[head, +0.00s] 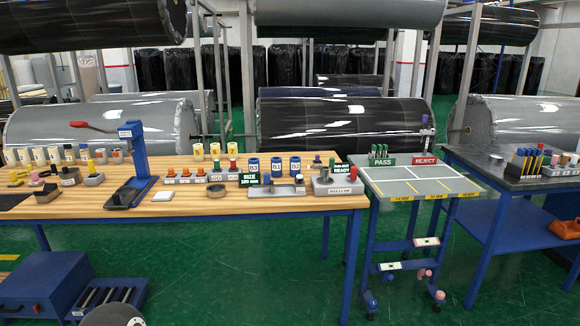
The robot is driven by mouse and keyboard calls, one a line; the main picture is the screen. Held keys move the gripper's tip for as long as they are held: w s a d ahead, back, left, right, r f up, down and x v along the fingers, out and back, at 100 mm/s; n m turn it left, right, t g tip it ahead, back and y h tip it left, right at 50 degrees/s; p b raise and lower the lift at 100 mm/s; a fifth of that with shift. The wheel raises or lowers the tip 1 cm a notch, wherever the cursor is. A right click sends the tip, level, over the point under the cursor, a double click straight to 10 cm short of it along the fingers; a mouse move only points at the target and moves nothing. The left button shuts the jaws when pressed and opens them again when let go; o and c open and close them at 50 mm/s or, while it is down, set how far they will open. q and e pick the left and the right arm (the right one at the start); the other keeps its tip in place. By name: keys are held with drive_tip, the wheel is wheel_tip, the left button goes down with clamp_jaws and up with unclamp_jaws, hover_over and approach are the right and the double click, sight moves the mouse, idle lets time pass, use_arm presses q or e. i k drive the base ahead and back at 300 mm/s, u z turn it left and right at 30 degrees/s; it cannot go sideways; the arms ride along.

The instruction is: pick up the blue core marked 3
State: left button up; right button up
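Three blue cores with white labels stand upright toward the back of the wooden table: a left one (254,166), a middle one (277,167) and a right one (295,166). Their labels are too small to read surely, so I cannot tell which is marked 3. Neither of my grippers is in view.
The wooden table (200,205) also holds a blue press (137,150), cream cores at the left, a SIZE sign (250,180) and a grey block (337,186). A PASS/REJECT cart (420,187) and a dark-topped bench (500,175) stand to the right. Large wrapped rolls hang behind.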

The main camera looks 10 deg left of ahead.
sight(254, 164)
drive_tip(key=z, duration=0.1)
drive_tip(key=i, duration=0.9)
drive_tip(key=u, duration=0.6)
